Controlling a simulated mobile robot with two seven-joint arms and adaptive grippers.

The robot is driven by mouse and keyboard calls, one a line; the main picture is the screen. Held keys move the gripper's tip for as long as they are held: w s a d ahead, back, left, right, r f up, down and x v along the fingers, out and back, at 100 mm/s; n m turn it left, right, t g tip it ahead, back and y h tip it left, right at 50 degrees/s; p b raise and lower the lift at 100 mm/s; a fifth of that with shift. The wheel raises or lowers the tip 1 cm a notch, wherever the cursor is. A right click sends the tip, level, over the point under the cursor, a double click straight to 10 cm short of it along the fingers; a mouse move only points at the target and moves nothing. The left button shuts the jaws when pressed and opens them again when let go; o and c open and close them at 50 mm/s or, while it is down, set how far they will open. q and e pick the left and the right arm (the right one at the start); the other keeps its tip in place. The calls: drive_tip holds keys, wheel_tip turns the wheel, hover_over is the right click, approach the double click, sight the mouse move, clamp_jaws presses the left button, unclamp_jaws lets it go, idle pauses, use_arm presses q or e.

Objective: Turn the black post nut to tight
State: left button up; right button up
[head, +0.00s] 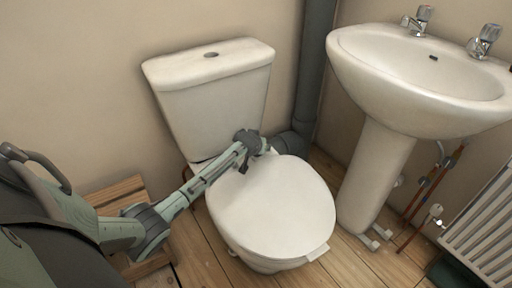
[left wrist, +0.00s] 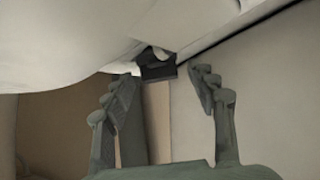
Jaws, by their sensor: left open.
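In the left wrist view a small dark, blocky piece, which looks like the black post nut (left wrist: 157,69), sits below the underside of the white toilet (left wrist: 60,45). My left gripper (left wrist: 166,82) is open, its two ridged fingers on either side of and just short of the nut. I cannot tell whether either finger touches it. In the head view the toilet (head: 275,210) has its lid down, and my left gripper (head: 252,143) is at the back of the lid, in front of the cistern (head: 210,85). The nut is hidden there. My right gripper is not in view.
A grey soil pipe (head: 312,75) runs up the corner behind the toilet. A white basin (head: 430,75) on a pedestal (head: 375,180) stands to the right, with a radiator (head: 483,225) beyond. A low wooden stand (head: 122,192) is at the left. Some plank floor in front is clear.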

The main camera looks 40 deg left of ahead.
use_arm(q)
drive_tip(key=shift+r, duration=0.1)
drive_tip(key=v, duration=1.2)
